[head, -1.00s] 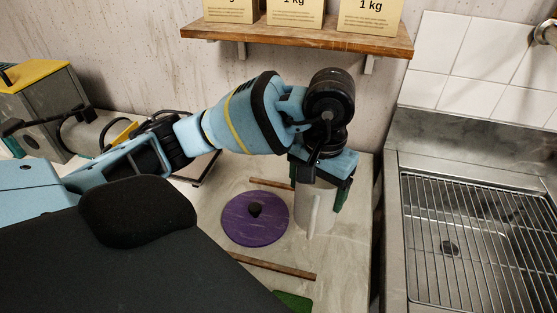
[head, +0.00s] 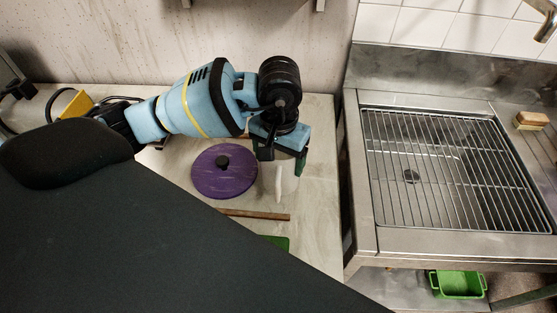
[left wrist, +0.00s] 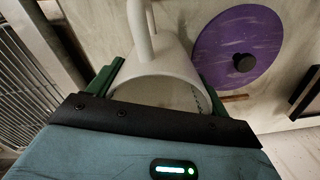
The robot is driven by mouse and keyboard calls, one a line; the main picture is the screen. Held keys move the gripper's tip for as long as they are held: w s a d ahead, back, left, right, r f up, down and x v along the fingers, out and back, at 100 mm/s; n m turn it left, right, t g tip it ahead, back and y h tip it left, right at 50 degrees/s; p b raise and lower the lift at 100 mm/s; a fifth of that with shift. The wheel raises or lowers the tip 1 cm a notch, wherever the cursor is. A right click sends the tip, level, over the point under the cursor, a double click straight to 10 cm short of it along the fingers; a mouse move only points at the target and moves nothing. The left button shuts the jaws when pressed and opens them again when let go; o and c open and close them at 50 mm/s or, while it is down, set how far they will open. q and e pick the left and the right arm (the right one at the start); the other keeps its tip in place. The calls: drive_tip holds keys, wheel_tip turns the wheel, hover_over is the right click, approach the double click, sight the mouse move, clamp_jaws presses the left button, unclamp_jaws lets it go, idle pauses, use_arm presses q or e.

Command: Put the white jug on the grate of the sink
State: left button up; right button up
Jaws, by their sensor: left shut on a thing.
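The white jug (head: 278,184) is at the right part of the pale worktop, mostly hidden under my left gripper (head: 283,164) in the head view. Its handle faces the camera. In the left wrist view the jug (left wrist: 172,62) stands between the two dark green fingers of the left gripper (left wrist: 162,88), which is shut on it. I cannot tell whether its base touches the worktop. The sink's wire grate (head: 450,170) is to the right, bare, with a drain below it. My right gripper is not in view.
A purple disc with a black knob (head: 222,172) lies left of the jug. A wooden strip (head: 255,214) and a green item (head: 275,242) lie nearer. A gap separates worktop and sink. A brush (head: 531,121) lies on the sink's right ledge; a green tub (head: 458,284) is below.

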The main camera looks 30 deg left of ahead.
use_arm(q)
drive_tip(key=shift+f, duration=0.85)
drive_tip(key=shift+f, duration=0.2)
drive_tip(key=o, duration=1)
